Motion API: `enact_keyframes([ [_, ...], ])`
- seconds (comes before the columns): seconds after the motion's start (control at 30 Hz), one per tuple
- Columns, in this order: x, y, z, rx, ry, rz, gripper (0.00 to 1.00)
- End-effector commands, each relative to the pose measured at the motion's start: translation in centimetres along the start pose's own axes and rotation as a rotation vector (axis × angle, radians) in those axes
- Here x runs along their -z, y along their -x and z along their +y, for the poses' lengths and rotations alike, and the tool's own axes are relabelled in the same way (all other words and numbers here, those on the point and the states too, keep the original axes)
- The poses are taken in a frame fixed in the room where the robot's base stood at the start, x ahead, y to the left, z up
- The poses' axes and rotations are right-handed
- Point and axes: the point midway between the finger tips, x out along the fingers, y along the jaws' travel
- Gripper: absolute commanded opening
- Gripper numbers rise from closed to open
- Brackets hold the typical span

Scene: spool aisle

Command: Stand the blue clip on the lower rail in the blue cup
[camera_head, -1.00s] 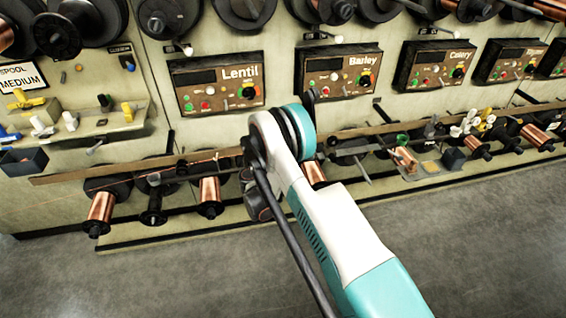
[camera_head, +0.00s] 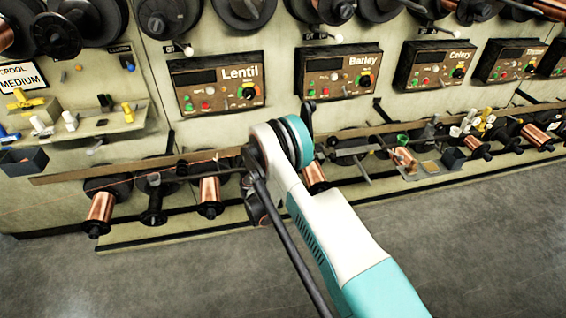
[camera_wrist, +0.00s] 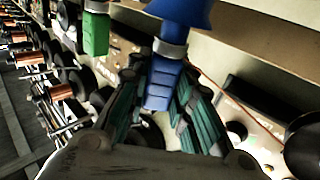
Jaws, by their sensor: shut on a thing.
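In the wrist view my gripper (camera_wrist: 165,100) is shut on a blue clip (camera_wrist: 163,82), a ridged block with a grey collar at its upper end. A blue flared shape (camera_wrist: 180,12) shows above the collar at the top edge. I cannot tell whether it is the clip's own end or the blue cup. A green clip-like block (camera_wrist: 95,32) hangs apart, to the left of the blue one. In the head view my arm hides the gripper's fingertips and the held clip. I cannot make out the blue cup for certain there.
The long lower rail (camera_head: 130,172) carries several copper spools (camera_head: 100,207). A green cup (camera_head: 403,140) and a dark bin (camera_head: 452,158) are at right. A shelf (camera_head: 85,128) with coloured pieces is at left. The grey floor in front is clear.

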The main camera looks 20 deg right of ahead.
Motion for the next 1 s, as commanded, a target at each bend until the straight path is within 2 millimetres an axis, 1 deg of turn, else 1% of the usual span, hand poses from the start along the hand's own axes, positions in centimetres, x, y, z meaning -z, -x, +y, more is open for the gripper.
enact_keyframes([
  [0.47, -0.16, 0.00, 0.00, 0.000, 0.000, 0.000, 0.00],
  [1.0, -0.98, 0.00, 0.00, 0.000, 0.000, 0.000, 0.00],
])
